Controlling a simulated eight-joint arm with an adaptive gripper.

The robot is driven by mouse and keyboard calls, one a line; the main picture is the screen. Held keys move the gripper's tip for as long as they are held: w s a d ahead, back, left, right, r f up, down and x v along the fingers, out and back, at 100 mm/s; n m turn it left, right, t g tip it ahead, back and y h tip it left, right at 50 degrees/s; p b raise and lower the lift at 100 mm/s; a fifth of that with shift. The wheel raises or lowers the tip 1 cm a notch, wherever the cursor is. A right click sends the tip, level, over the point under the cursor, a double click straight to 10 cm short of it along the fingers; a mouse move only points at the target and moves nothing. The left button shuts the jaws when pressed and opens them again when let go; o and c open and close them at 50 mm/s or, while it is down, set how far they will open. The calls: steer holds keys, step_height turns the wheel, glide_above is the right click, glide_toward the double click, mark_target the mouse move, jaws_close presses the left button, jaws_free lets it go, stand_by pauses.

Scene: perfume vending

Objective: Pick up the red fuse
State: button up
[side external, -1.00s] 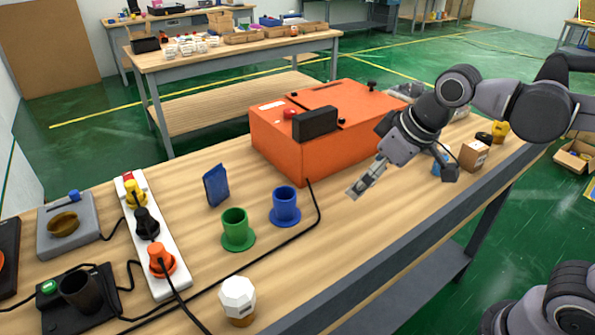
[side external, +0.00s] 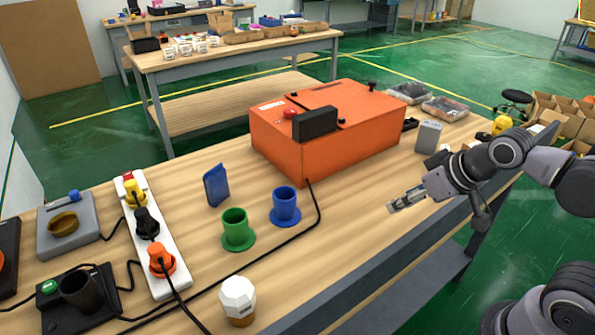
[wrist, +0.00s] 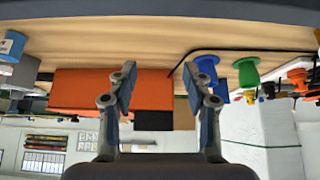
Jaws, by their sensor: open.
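I cannot make out a red fuse for certain in either view. A small red knob-like part (side external: 290,113) sits on top of the orange box (side external: 345,140), and I cannot tell whether it is a fuse. My gripper (side external: 393,206) is over the front right part of the wooden table, in front of the orange box and apart from it. In the wrist view my gripper (wrist: 160,82) has its two fingers spread with nothing between them. That view is upside down, with the orange box (wrist: 75,92) beyond the fingers.
A blue cup (side external: 285,204) and a green cup (side external: 237,228) stand left of my gripper. A white power strip (side external: 178,270) with plugs lies at the left. A black cable runs across the table (side external: 345,235).

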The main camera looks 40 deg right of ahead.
steer(key=w+a+r+n+g+y, duration=0.15)
steer(key=w+a+r, duration=0.3)
steer(key=a, duration=0.45)
steer(key=w+a+n+g, duration=0.1)
steer(key=a, duration=0.7)
steer(key=w+a+n+g, duration=0.1)
steer(key=a+n, duration=0.1)
steer(key=a, duration=0.6)
steer(key=w+a+f+n+g, duration=0.1)
steer(key=a+n, duration=0.1)
steer(key=a, duration=0.6)
steer(key=shift+w+a+f+n, duration=0.1)
steer(key=shift+w+a+n, duration=0.15)
steer(key=s+a+f+n+g, duration=0.1)
steer(key=s+a+f, duration=0.1)
steer(key=a, duration=0.4)
steer(key=s+a+f+n+g, duration=0.1)
steer(key=s+a+f, duration=0.1)
steer(key=a, duration=0.4)
steer(key=shift+t, duration=0.25)
steer(key=shift+w+a+f, duration=0.1)
steer(key=shift+a+f, duration=0.15)
steer(key=shift+f, duration=1.55)
steer(key=shift+w+a+f, duration=0.15)
steer(key=shift+a+f, duration=0.1)
steer(key=shift+f, duration=1.5)
steer(key=shift+w+a+f, duration=0.1)
steer(key=shift+a+f, duration=0.15)
steer(key=shift+f, duration=1.55)
jaws_close()
